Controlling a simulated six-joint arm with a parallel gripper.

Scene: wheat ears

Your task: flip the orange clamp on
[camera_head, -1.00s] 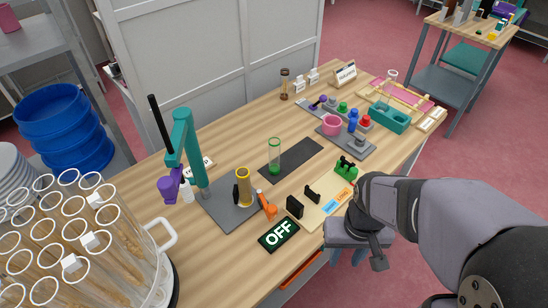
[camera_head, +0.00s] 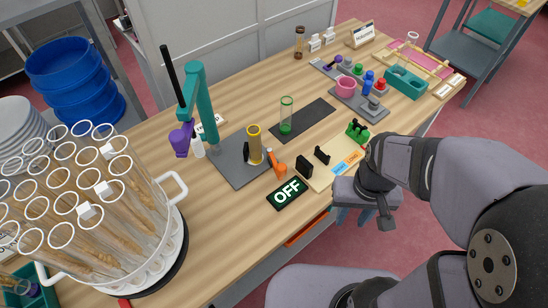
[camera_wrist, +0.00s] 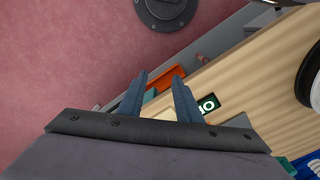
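The orange clamp (camera_head: 278,163) stands at the front right edge of a grey base plate (camera_head: 234,175), beside a yellow-topped cylinder (camera_head: 254,146). A dark sign reading OFF (camera_head: 287,194) lies in front of it. The sign also shows, partly covered, in the wrist view (camera_wrist: 208,104). I cannot make out the clamp in the wrist view. My gripper (camera_head: 352,217) points down past the table's front edge, to the right of the clamp and apart from it. In the wrist view its two blue-grey fingers (camera_wrist: 160,76) are apart with nothing held between them.
A teal stand (camera_head: 205,105) rises from the grey plate. A clear pot of tubes (camera_head: 172,187) stands at left. Black blocks (camera_head: 304,167) and a green piece (camera_head: 357,130) are near the front edge. An orange drawer (camera_head: 305,232) shows below it.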

